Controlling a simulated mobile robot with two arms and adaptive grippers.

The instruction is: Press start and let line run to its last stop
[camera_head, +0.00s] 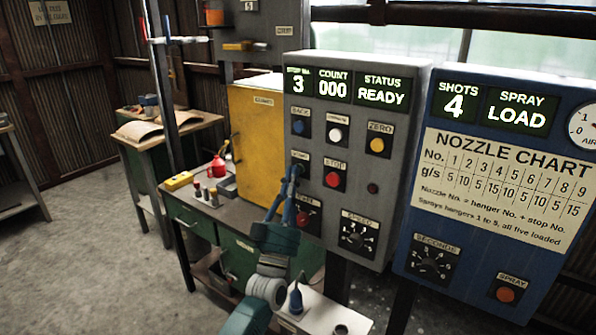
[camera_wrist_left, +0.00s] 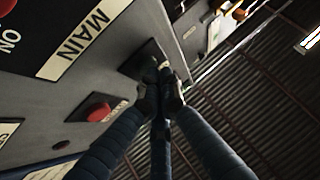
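The grey control panel (camera_head: 345,110) shows stop No. 3, count 000 and status READY. My left gripper (camera_head: 296,168) has its blue fingers drawn together at the panel, just left of the red STOP button (camera_head: 333,180). They cover the button under the START label (camera_head: 301,155); its colour is hidden. In the left wrist view the fingertips (camera_wrist_left: 162,82) meet near a dark square plate (camera_wrist_left: 143,58), beside the MAIN label (camera_wrist_left: 85,35). I cannot tell whether they touch a button. A red switch (camera_head: 303,219) sits below. My right gripper is not in view.
The blue spray panel (camera_head: 480,240) on the right reads shots 4 and spray LOAD, with a nozzle chart, SECONDS dial and orange SPRAY button (camera_head: 506,295). A yellow cabinet (camera_head: 258,140) and green-drawered bench (camera_head: 195,222) stand left. Open floor lies further left.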

